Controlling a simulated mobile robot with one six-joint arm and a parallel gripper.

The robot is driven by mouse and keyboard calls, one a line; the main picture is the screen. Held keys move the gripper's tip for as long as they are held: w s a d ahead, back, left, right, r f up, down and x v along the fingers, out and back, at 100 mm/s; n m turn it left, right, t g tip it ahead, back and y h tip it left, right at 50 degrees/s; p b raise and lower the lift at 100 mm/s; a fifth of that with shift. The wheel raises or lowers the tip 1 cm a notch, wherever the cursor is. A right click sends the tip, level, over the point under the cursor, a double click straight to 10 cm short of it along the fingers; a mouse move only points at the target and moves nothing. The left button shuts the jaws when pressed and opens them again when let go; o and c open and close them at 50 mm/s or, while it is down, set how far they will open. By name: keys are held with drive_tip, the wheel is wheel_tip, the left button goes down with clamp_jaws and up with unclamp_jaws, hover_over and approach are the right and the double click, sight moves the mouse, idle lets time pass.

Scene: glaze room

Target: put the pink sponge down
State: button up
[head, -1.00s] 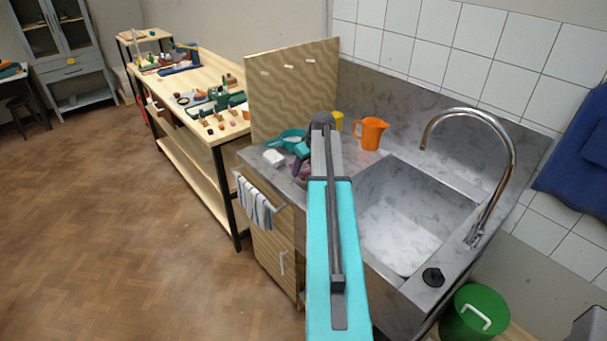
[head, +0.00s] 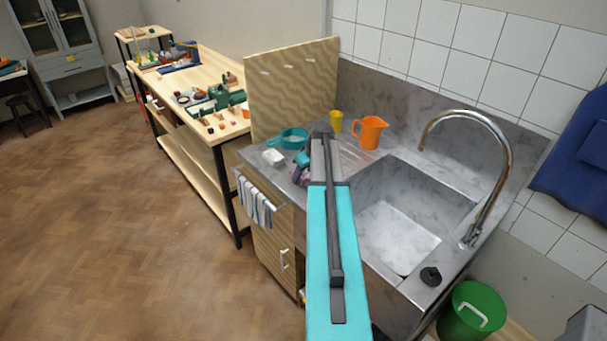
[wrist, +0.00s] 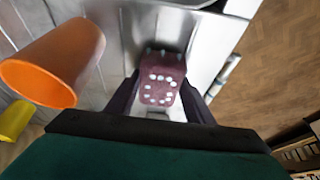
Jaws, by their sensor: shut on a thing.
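The pink sponge (wrist: 160,82) looks dull purple-pink with pale spots and sits between the two dark fingers of my gripper (wrist: 159,98) in the wrist view. My gripper is shut on it. In the head view, a small part of the sponge (head: 300,176) shows beside my arm, over the left part of the sink counter (head: 357,158). My arm hides much of the gripper there. Whether the sponge touches the counter I cannot tell.
An orange jug (head: 370,132) and a yellow cup (head: 336,120) stand behind my gripper. A teal round pan-like thing (head: 293,138) and a white block (head: 273,157) lie to its left. The sink basin (head: 405,225) is to the right. A wooden board (head: 290,90) rises behind.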

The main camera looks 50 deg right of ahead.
drive_tip(key=shift+f+b, duration=0.35)
drive_tip(key=o, duration=0.9)
drive_tip(key=shift+s, duration=0.1)
drive_tip(key=shift+a+f, duration=0.2)
drive_tip(key=shift+r+p, duration=0.3)
drive_tip(key=shift+s+r+b, duration=0.1)
drive_tip(key=shift+r+b, duration=0.2)
drive_tip(key=shift+r, duration=0.2)
drive_tip(key=shift+b+v, duration=1.85)
drive_tip(key=shift+v, duration=3.9)
